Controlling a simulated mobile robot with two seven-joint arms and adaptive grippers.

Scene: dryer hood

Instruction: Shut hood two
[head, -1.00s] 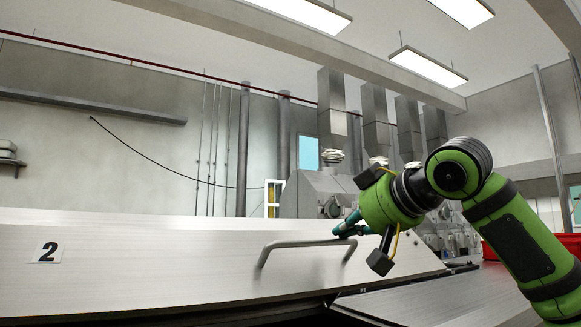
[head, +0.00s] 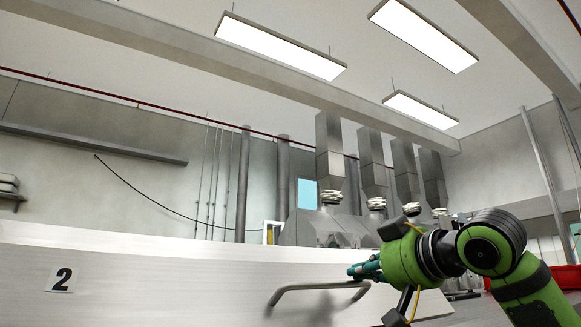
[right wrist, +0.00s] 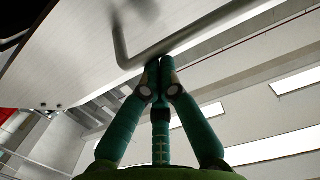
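Hood two is a broad pale panel (head: 180,285) with a black "2" label (head: 62,280) on its face, across the bottom left of the head view. Its grey bar handle (head: 320,287) stands out from the panel near the right end. My right gripper (head: 357,271) is at the right end of this handle. In the right wrist view, the gripper's teal fingers (right wrist: 160,66) are together, with their tips at the handle bar (right wrist: 190,38). I see no bar held between them; exact contact is unclear. My left gripper is not in view.
Metal ducts (head: 330,160) and grey machinery (head: 325,228) stand behind the hood. A red container (head: 558,277) is at the right, behind my right arm.

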